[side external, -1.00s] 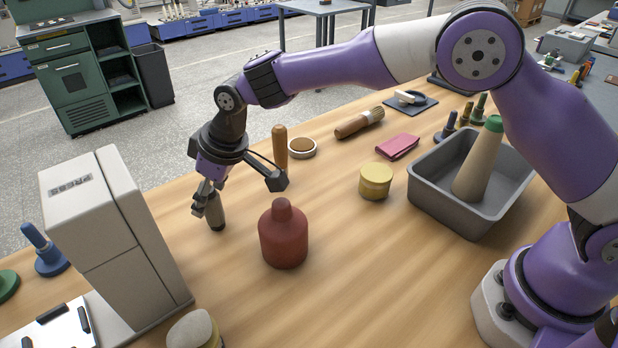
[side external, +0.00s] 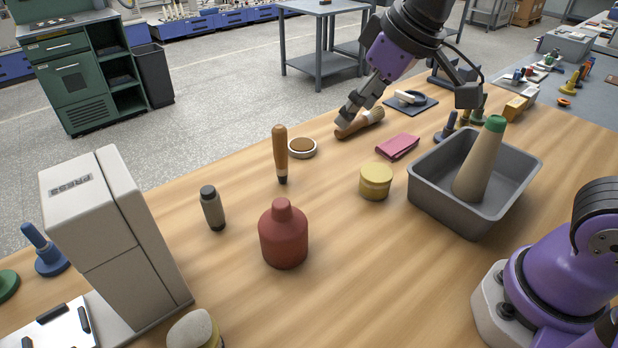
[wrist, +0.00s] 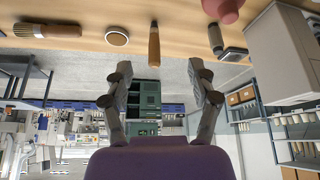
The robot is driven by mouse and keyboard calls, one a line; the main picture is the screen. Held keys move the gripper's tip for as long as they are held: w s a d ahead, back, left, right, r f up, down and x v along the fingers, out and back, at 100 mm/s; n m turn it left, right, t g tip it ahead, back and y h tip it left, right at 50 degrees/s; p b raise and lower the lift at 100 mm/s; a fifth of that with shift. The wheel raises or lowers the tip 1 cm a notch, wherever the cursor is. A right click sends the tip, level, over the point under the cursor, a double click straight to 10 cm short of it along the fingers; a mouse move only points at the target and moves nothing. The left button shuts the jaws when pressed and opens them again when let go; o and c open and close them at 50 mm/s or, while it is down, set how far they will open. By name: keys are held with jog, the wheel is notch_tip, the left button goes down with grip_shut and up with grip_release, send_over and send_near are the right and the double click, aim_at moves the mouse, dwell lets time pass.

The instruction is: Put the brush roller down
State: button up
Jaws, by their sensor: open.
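A small grey-brown cylinder with dark ends (side external: 213,208), which I take to be the brush roller, stands upright on the wooden table, left of the red bottle (side external: 284,238). It also shows in the wrist view (wrist: 215,38), near the top right. My gripper (side external: 358,103) is up at the back of the table, well away from the cylinder. In the side view it overlaps a wooden-handled brush (side external: 357,124). In the wrist view my gripper's fingers (wrist: 163,78) are spread, with nothing held between them.
A wooden-handled tool (side external: 281,153) stands upright by a round dish (side external: 302,148). A yellow jar (side external: 375,182), a pink pad (side external: 398,146) and a grey bin (side external: 452,212) holding a green-tipped cone (side external: 479,165) are to the right. A press (side external: 115,240) is at left.

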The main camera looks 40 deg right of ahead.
jog(key=s+d+f+m+h, duration=0.1)
jog(key=s+d+f+m, duration=0.1)
jog(key=s+d, duration=0.4)
jog(key=s+f, duration=0.1)
jog(key=s, duration=0.2)
jog(key=shift+s+f+m+t, duration=0.15)
jog(key=shift+m+t, duration=0.15)
dwell(0.6)
